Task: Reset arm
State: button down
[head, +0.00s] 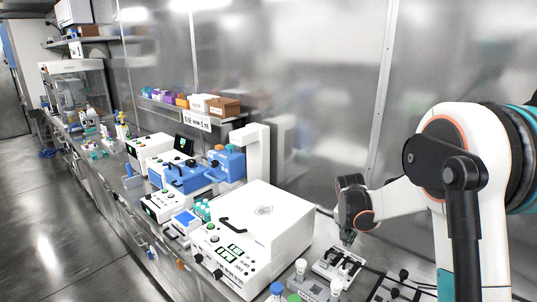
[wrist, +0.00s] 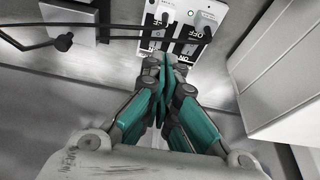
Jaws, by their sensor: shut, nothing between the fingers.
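My gripper (wrist: 167,62) shows in the wrist view with its teal-sided fingers drawn together and nothing between them. Its tips are in front of a white switch panel (wrist: 208,10) with dark rocker switches and ON and OFF labels. I cannot tell whether the tips touch the panel. In the head view my gripper (head: 346,238) points down beside the same panel (head: 325,266), to the right of the large white machine. My arm reaches in from the right, bent at the elbow.
The large white machine (head: 270,225) with a black handle stands close to the left of my gripper. Capped bottles (head: 300,268) stand in front of the panel. Black cables (wrist: 35,42) run left of it. A metal wall (head: 335,90) rises behind. Blue devices (head: 190,176) stand farther along the bench.

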jog(key=s+a+r+n+t+y+b, duration=0.15)
jog(key=s+a+r+n, duration=0.35)
jog(key=s+r, duration=0.95)
jog(key=s+a+f+n+t+b, duration=0.1)
jog(key=s+a, duration=0.2)
jog(key=s, duration=0.6)
jog(key=s+a+f+n+t+b, duration=0.1)
jog(key=s+a+n+t, duration=0.1)
jog(key=s, duration=0.8)
jog(key=shift+s+a+n+y, duration=0.3)
jog(key=shift+a+y, duration=0.15)
jog(key=shift+a, duration=0.3)
